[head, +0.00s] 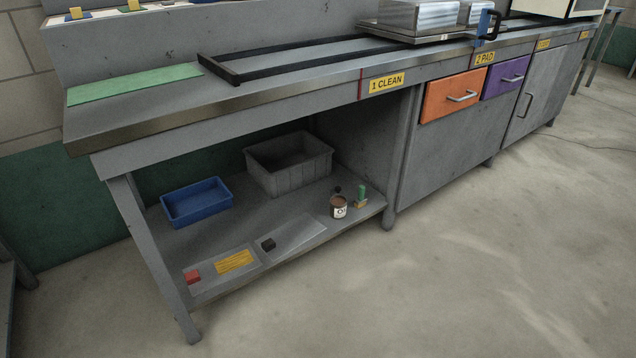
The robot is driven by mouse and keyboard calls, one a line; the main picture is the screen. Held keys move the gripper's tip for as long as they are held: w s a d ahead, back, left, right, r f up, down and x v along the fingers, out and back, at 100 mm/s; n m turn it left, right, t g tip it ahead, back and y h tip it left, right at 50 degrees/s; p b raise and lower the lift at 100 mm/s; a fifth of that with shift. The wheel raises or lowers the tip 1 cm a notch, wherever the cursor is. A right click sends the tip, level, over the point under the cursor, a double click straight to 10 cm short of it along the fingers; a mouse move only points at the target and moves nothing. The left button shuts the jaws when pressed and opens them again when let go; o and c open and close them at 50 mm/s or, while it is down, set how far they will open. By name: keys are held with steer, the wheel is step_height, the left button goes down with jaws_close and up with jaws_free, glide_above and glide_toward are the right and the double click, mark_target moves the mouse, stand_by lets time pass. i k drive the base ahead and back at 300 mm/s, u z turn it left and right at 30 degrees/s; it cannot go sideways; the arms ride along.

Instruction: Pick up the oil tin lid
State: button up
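A small oil tin (339,211) with a white label and a brown top stands upright on the lower shelf of the grey bench, near the shelf's front right. A small dark piece (337,189) shows just behind and above the tin. It may be the lid or a knob on it, but it is too small to tell, and I cannot tell whether it touches the tin. My gripper is not in view.
A green and yellow object (361,196) stands close right of the tin. A grey crate (290,178) and blue tray (197,203) are behind and left. A black block (268,244) and red block (193,277) lie near the front. The benchtop (150,108) overhangs the shelf; the floor ahead is clear.

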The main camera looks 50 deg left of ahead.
mark_target(337, 189)
steer(key=u, duration=1)
steer(key=i, duration=0.15)
steer(key=z, duration=0.05)
